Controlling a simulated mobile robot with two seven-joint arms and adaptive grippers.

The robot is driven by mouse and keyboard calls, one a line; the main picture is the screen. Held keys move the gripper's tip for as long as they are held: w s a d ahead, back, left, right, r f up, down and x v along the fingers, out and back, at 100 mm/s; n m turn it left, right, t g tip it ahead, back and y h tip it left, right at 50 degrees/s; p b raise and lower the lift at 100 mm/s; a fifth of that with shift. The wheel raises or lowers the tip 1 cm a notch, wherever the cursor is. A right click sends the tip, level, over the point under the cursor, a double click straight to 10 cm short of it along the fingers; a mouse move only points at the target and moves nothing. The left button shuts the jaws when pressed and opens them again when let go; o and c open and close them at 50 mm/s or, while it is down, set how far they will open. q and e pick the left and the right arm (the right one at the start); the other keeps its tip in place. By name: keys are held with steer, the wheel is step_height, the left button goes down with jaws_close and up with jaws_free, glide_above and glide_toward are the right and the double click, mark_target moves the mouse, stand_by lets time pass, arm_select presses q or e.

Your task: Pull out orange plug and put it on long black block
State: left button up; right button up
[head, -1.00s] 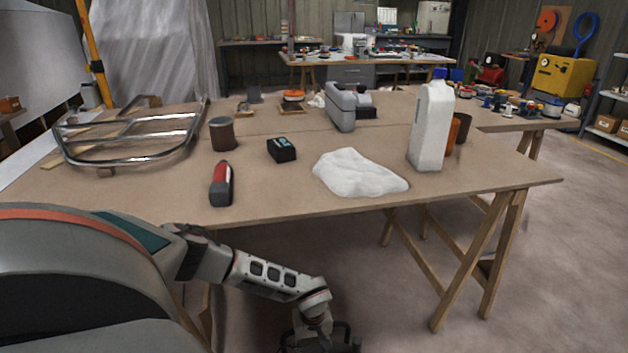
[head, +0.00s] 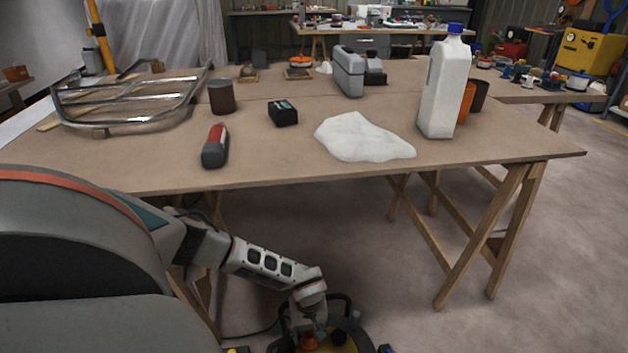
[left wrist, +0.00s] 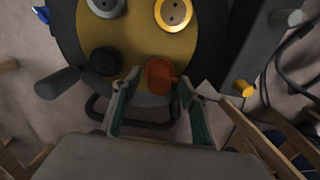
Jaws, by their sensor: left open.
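The orange plug (left wrist: 160,76) shows in the left wrist view at the lower edge of a round yellow panel (left wrist: 133,45) with a dark rim. My left gripper (left wrist: 159,82) is open, with one finger on each side of the plug in the picture; whether they touch it I cannot tell. In the head view my left gripper (head: 312,331) is low, over the panel, with the orange plug (head: 309,342) partly visible under it. A long dark block (left wrist: 229,60) with a yellow peg stands right of the panel; it may be the long black block. My right gripper is not in view.
Cables lie at the right. A wooden trestle table (head: 270,165) with bottles and tools stands beyond my arm.

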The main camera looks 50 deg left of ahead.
mark_target(309, 334)
arm_select(q)
steer(key=shift+f, duration=0.55)
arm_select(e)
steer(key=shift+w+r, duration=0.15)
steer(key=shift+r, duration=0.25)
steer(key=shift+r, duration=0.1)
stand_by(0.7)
arm_select(q)
jaws_close()
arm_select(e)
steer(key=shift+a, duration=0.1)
arm_select(q)
steer(key=shift+w+r, duration=0.1)
steer(key=shift+r, duration=0.05)
steer(key=shift+r, duration=0.25)
steer(key=shift+r+p, duration=1.75)
steer(key=shift+r, duration=0.9)
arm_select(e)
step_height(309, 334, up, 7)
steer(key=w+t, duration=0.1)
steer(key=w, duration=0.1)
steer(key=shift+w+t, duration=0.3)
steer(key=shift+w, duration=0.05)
